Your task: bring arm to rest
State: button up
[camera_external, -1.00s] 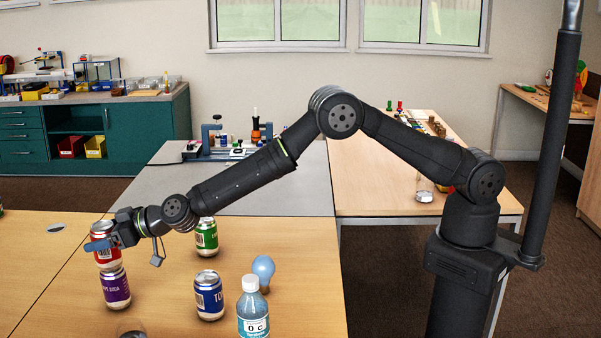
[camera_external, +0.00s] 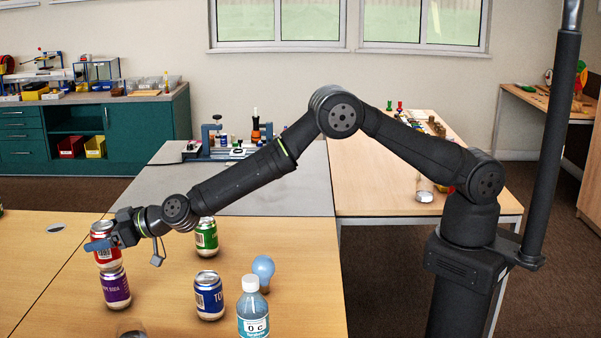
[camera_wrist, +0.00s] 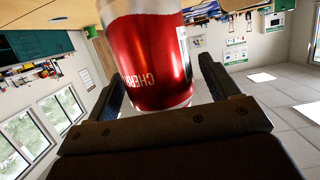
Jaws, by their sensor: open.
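My gripper (camera_external: 120,240) is open at the far left of the arm. Its fingers (camera_wrist: 218,76) stand on either side of a red can (camera_external: 103,258), with a gap showing on the right side in the wrist view. The red can (camera_wrist: 150,55) reads "CHERRY" in part and fills the upper middle of the wrist view. My finger partly hides the red can in the outside view. My arm stretches left from its base, bent at a high elbow.
A green can (camera_external: 206,238) stands just right of my wrist. A blue can (camera_external: 209,296), a light bulb (camera_external: 263,270) and a clear bottle with blue liquid (camera_external: 253,312) stand on the near table. A glass-like object (camera_external: 131,329) is cut off at the bottom edge.

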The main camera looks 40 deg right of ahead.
aim_at(95, 225)
jog(key=v, duration=1)
jog(key=x, duration=1.1)
jog(key=shift+w+a+f, duration=0.2)
jog(key=shift+w, duration=0.05)
notch_tip(95, 225, up, 4)
jog(key=shift+r, duration=0.2)
jog(key=w+d+r, duration=0.5)
jog(key=d+r, duration=0.2)
jog(key=d, duration=0.4)
jog(key=w+d+f+m+t+h, duration=0.1)
jog(key=w+d+f, duration=0.2)
jog(key=d, duration=0.6)
jog(key=w+d+f+m+t+h, duration=0.1)
jog(key=w+d+f+m+h, duration=0.1)
jog(key=d, duration=0.8)
jog(key=w+d+f+m+t+h, duration=0.1)
jog(key=w+d+f, duration=0.3)
jog(key=d, duration=0.5)
jog(key=shift+w+d+f+h, duration=0.2)
jog(key=shift+w+f+h, duration=0.1)
jog(key=shift+f+h, duration=0.25)
